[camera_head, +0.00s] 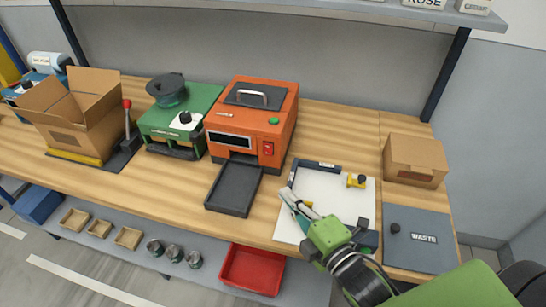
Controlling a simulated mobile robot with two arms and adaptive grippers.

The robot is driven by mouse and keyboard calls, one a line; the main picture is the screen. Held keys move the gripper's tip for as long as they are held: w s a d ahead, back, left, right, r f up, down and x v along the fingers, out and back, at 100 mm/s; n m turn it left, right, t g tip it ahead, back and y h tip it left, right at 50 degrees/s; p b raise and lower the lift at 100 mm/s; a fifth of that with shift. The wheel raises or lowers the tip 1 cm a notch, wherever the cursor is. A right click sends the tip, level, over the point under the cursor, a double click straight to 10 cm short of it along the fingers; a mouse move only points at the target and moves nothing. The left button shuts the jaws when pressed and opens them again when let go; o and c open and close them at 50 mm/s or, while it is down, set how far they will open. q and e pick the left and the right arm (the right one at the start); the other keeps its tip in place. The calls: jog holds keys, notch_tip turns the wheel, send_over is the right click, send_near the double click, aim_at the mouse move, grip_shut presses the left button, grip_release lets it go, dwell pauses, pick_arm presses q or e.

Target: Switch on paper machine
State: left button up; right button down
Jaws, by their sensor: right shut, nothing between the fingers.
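An orange machine (222,106) stands on the wooden bench, with a dark lid and handle on top. A red switch (267,148) is on the right of its front and a green button (273,121) is on its top edge. A dark tray (234,190) extends from its front. No readable label tells me whether this is the paper machine. My right gripper (293,204) is shut and empty, over the left part of a white board, in front and to the right of the orange machine, apart from the switch. My left gripper is not in view.
A green machine (160,120) with a black knob stands left of the orange one, beside an open carton (84,128). A yellow-and-black item (356,181) lies on the white board (335,200). A closed carton (414,154) and grey WASTE panel (425,255) are at right.

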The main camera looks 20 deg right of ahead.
jog(key=p, duration=0.3)
send_near(265, 155)
jog(key=w+a, duration=0.2)
jog(key=a, duration=0.2)
jog(key=w+d, duration=0.1)
jog(key=w, duration=0.1)
jog(key=w+d+p, duration=0.1)
jog(key=w, duration=0.1)
jog(key=shift+d+f, duration=0.2)
jog(key=shift+d, duration=0.1)
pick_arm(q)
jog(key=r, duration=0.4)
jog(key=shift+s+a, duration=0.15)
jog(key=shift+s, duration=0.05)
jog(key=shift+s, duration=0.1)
pick_arm(e)
jog(key=shift+w+d, duration=0.15)
jog(key=shift+w, duration=0.05)
jog(key=shift+f, duration=0.1)
